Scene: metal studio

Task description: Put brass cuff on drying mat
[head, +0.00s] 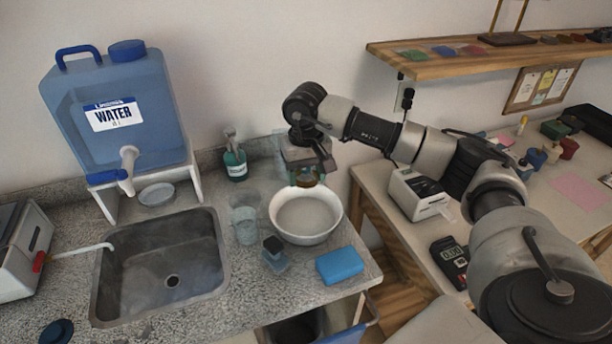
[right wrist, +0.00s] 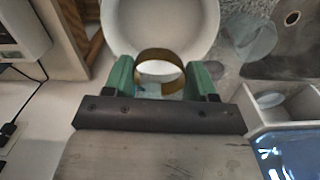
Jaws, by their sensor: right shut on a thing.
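The brass cuff (right wrist: 160,54) is a gold-coloured ring held between the green fingers of my right gripper (right wrist: 163,78). In the head view my right gripper (head: 307,172) points down at the back edge of the white bowl (head: 333,235), and only a little of the cuff shows below the fingers. The cuff appears to be above the bowl's rim; the exact gap is hard to tell. I cannot clearly make out a drying mat; a pale greenish patch (head: 279,150) stands behind my gripper, partly hidden. My left gripper is not in view.
A clear cup (head: 244,222), a small dark-topped container (head: 274,251) and a blue sponge-like block (head: 340,265) surround the bowl. A soap bottle (head: 235,162) stands behind. The sink (head: 160,275) and blue water jug (head: 115,115) are left. A wooden shelf (head: 440,65) hangs upper right.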

